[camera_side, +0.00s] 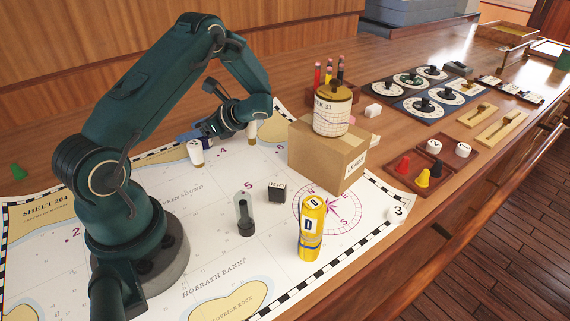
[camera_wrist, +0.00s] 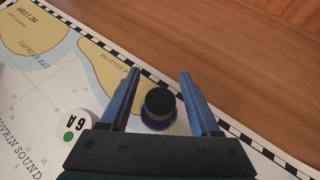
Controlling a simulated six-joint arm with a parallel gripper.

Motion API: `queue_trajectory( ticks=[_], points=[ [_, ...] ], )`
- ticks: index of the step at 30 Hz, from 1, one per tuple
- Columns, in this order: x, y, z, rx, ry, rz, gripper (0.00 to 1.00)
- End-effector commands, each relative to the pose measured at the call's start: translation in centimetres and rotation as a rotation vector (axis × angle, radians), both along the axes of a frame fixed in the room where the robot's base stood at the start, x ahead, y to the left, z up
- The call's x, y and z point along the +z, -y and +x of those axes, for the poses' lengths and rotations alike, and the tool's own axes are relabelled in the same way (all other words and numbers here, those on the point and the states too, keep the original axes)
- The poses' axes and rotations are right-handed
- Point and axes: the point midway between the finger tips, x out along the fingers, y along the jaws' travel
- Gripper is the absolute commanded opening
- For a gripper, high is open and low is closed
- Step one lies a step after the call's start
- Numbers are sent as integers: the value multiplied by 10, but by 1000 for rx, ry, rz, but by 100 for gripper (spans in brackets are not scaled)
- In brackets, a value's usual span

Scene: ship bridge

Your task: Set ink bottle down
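In the wrist view a small dark ink bottle (camera_wrist: 158,106) with a round black cap sits between the two blue fingers of my gripper (camera_wrist: 160,75). A gap shows on each side of the bottle, so the gripper is open around it. The bottle looks upright over the chart; its base is hidden. In the side view my gripper (camera_side: 187,136) is low over the far edge of the chart (camera_side: 195,215), and the bottle is hidden there.
A white round piece (camera_wrist: 76,127) with a green dot stands close to the left finger; it also shows in the side view (camera_side: 196,152). A cardboard box (camera_side: 325,160) bearing a jar (camera_side: 332,108), a glass-topped bottle (camera_side: 245,214) and a yellow cylinder (camera_side: 312,228) stand right of my arm.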

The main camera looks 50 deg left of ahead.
Motion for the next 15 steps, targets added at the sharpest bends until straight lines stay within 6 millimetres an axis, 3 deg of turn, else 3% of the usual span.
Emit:
queue_trajectory(
  ticks=[6, 15],
  points=[
    [4, 0, 0, 0, 1, 0, 63],
    [25, 35, 25, -5, 2, 2, 63]
  ],
)
